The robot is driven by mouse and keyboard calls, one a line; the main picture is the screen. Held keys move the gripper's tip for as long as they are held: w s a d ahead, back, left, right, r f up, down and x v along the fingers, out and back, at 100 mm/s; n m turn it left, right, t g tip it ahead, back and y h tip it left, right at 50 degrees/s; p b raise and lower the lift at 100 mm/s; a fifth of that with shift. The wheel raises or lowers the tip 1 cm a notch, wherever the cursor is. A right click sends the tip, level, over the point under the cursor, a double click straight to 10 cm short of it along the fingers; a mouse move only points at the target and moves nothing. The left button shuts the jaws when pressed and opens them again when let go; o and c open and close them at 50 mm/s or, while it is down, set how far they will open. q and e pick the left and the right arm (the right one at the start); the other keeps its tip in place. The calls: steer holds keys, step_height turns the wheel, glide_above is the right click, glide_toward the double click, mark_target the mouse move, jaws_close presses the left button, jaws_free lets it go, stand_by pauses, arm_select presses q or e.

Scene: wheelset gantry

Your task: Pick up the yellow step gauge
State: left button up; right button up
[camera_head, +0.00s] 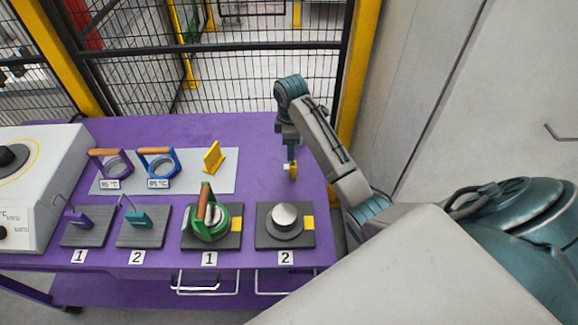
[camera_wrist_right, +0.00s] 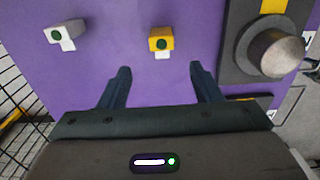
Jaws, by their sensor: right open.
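A small yellow block with a dark green dot and a pale lower part, which I take to be the step gauge (camera_wrist_right: 161,40), lies on the purple table in the right wrist view. It also shows under my right arm in the head view (camera_head: 292,172). My right gripper (camera_wrist_right: 160,70) is open and empty. The gauge lies beyond its fingertips, roughly midway between them, with a gap. In the head view the right gripper (camera_head: 291,158) points down over the table, its fingers partly hidden. My left gripper is not in view.
A similar white block (camera_wrist_right: 66,35) lies left of the gauge in the wrist view. A dark stand with a silver knob (camera_head: 285,217) is close by. A grey mat (camera_head: 228,184) holds two ring gauges and a yellow wedge (camera_head: 213,157). Fence stands behind the table.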

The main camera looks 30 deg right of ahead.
mark_target(293, 164)
steer(key=f, duration=0.2)
steer(key=f+p, duration=0.1)
steer(key=shift+s+f, duration=0.2)
steer(key=shift+s, duration=0.05)
steer(key=shift+f+p, duration=0.35)
steer(key=shift+f, duration=0.3)
steer(key=f, duration=0.1)
steer(key=f+p, duration=0.1)
steer(key=f, duration=0.1)
steer(key=shift+s+d+f+p, duration=0.1)
steer(key=shift+d+f+p, duration=0.1)
steer(key=shift+f+p, duration=0.1)
steer(key=shift+f, duration=0.4)
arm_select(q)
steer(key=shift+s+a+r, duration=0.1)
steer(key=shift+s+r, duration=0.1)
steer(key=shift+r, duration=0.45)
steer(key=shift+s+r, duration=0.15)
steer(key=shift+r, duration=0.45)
arm_select(e)
steer(key=shift+c, duration=0.5)
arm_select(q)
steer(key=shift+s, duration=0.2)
arm_select(e)
steer(key=c, duration=1)
